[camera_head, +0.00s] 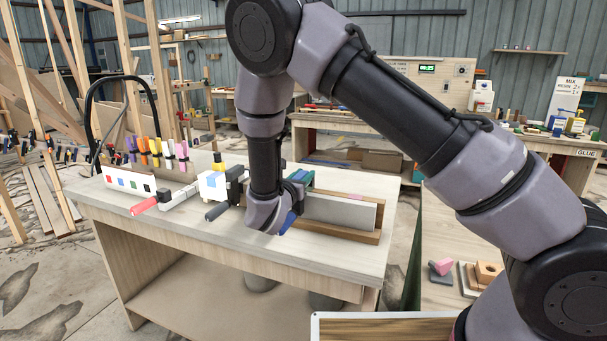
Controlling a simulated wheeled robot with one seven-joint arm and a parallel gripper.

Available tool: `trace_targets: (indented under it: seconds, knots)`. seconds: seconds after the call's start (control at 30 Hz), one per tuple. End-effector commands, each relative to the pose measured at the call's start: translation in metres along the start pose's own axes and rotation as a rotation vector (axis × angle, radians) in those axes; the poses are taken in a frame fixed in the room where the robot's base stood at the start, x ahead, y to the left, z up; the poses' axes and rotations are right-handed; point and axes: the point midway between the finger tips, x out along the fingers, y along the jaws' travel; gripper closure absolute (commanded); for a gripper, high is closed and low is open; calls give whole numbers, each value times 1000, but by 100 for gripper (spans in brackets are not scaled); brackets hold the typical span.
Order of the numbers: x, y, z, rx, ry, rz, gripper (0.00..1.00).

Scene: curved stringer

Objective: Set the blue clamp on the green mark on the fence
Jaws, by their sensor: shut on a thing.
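My gripper (285,212) is low over the front bench, mostly hidden by its own wrist. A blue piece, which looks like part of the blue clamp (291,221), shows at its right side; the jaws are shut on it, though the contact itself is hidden. A wooden strip that looks like the fence (372,200) stands behind a grey board (340,213), just right of my gripper. A pink mark (355,196) shows on the strip. Green (303,176) shows just behind my gripper; I cannot tell whether it is the green mark or another part.
A white panel with coloured squares (112,180) stands on the bench (190,228) at left. Several coloured clamps (155,147) stand behind it. The bench's front strip is clear.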

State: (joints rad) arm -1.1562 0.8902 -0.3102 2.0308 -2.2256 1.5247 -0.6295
Motion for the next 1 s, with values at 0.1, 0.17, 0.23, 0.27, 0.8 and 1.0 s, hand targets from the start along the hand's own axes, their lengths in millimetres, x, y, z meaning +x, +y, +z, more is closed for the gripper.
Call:
trace_targets:
  seconds: [0.1,0.17,0.23,0.27,0.8,1.0]
  knots:
    - [0,0,1,2,-1,-1,100]
    - [0,0,1,2,-1,-1,100]
    - [0,0,1,1,-1,0,100]
    - [0,0,0,1,-1,0,100]
    - [0,0,-10,1,-1,-1,100]
    - [0,0,-10,1,-1,0,30]
